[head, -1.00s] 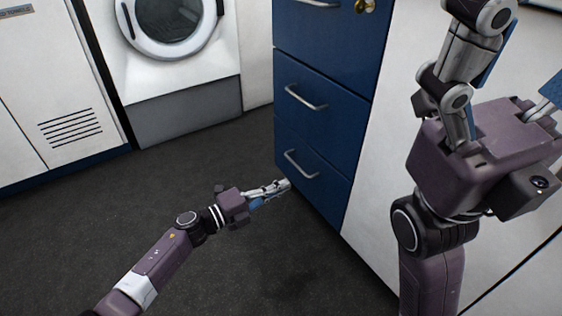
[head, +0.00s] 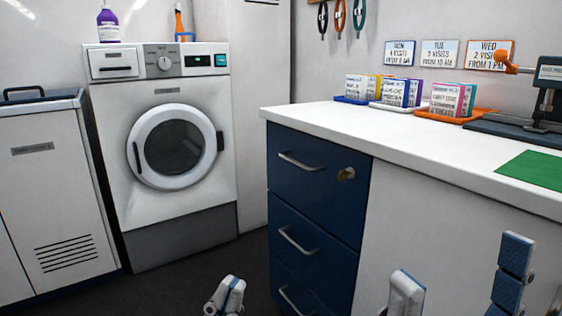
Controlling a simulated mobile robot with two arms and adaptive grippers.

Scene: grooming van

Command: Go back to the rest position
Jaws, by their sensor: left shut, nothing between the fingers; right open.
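My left gripper (head: 226,296) shows at the bottom edge of the head view, left of the blue drawers, over the dark floor. Its fingers are shut with nothing between them. My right gripper (head: 455,285) is at the bottom right, in front of the white cabinet side below the counter. Its two fingers stand wide apart, open and empty. Both arms behind the grippers are out of the picture.
A white counter (head: 400,145) with a blue drawer unit (head: 315,185) stands right. On it are card trays (head: 455,117), a press (head: 535,115) and a green mat (head: 535,169). A washing machine (head: 140,219) and white cabinet (head: 45,180) stand left. Dark floor (head: 190,285) lies between.

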